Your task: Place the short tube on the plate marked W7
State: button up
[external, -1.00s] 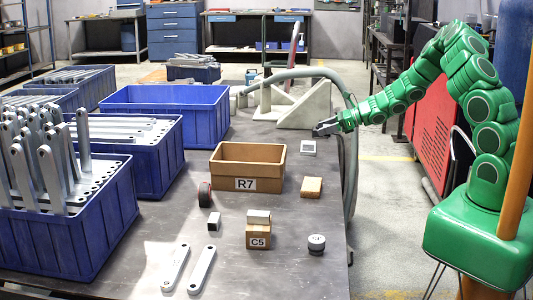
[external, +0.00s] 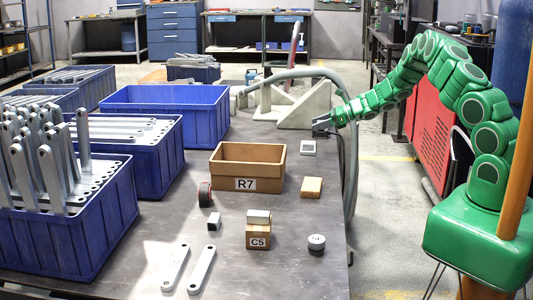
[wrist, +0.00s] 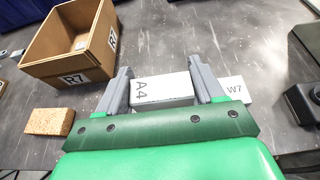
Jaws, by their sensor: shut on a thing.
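My gripper (wrist: 162,84) is shut on a pale, box-shaped piece (wrist: 163,90) marked A4, held between its two grey fingers in the wrist view. I cannot tell from its visible faces whether it is hollow like a tube. The white plate marked W7 (wrist: 234,88) shows just right of the right finger, partly hidden by it. In the external view my gripper (external: 321,127) hangs at the table's right side, above a small pale item with a grey patch (external: 308,147). The held piece is not clear there.
The open wooden box R7 (external: 233,184) stands left of my gripper, with a tan block (external: 312,187) nearer the camera. A pale short piece (external: 259,215) lies on block C5 (external: 258,239); another (external: 214,222) lies beside it. A grey concrete bracket (external: 305,108) stands behind.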

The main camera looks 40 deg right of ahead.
aim_at(307, 148)
jog(key=w+f, duration=0.3)
jog(key=w, duration=0.1)
jog(key=shift+d+f, duration=0.15)
jog(key=shift+d, duration=0.1)
jog(key=shift+w+d+f, duration=0.15)
jog(key=shift+w+f, duration=0.35)
jog(key=shift+w, duration=0.05)
jog(key=shift+w+f, duration=0.45)
jog(key=shift+f, duration=0.25)
jog(key=shift+w+d+f, duration=0.1)
jog(key=shift+w+f, duration=0.2)
jog(key=shift+w, duration=0.1)
jog(key=shift+w+f, duration=0.25)
jog(key=shift+f, duration=1.65)
jog(key=shift+f, duration=0.15)
jog(key=o, duration=1.1)
jog(key=shift+c, duration=0.2)
